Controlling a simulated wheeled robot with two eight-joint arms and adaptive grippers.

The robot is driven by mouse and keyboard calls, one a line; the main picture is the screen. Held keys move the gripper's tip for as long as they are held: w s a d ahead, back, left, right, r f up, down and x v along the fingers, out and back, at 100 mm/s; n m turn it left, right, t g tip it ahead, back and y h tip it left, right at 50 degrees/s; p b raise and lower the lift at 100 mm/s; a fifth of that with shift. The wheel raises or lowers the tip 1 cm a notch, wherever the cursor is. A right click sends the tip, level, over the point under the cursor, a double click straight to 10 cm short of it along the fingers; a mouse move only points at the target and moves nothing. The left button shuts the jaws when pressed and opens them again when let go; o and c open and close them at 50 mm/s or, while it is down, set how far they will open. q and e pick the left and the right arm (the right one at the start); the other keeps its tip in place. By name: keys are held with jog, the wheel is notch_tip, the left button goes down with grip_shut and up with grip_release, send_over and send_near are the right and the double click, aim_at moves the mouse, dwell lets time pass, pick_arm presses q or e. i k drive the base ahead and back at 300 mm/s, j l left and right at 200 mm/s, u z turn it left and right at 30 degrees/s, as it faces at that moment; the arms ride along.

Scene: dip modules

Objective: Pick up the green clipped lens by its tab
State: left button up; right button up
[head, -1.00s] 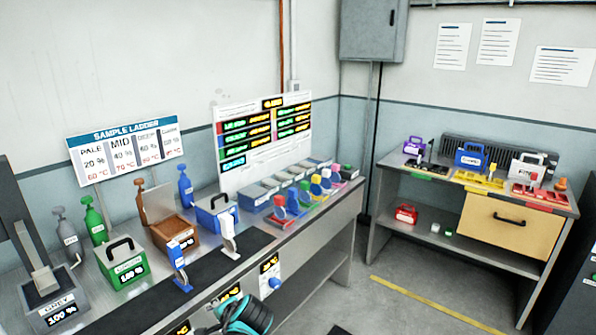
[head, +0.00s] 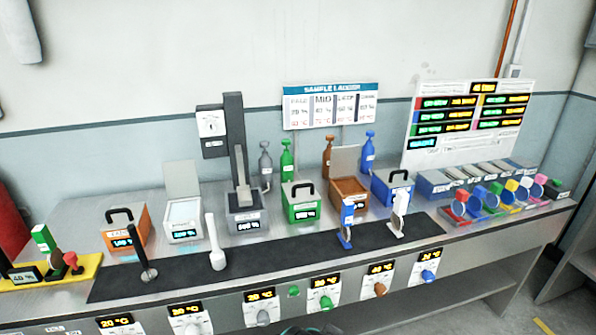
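Neither gripper is clearly in view; only a sliver of a dark teal part shows at the bottom edge.
The bench carries a black mat (head: 280,250), with upright tools on it. Behind are a green box (head: 302,205), an orange box (head: 127,232), a brown box (head: 349,197) and several bottles. Dials with displays line the front. A colour board (head: 468,122) stands behind the rack.

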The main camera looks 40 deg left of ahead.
aim_at(41, 233)
jog(key=u, duration=2.9)
jog(key=i+j+z, duration=0.15)
jog(key=i+z, duration=0.15)
jog(key=i+j+z, duration=0.3)
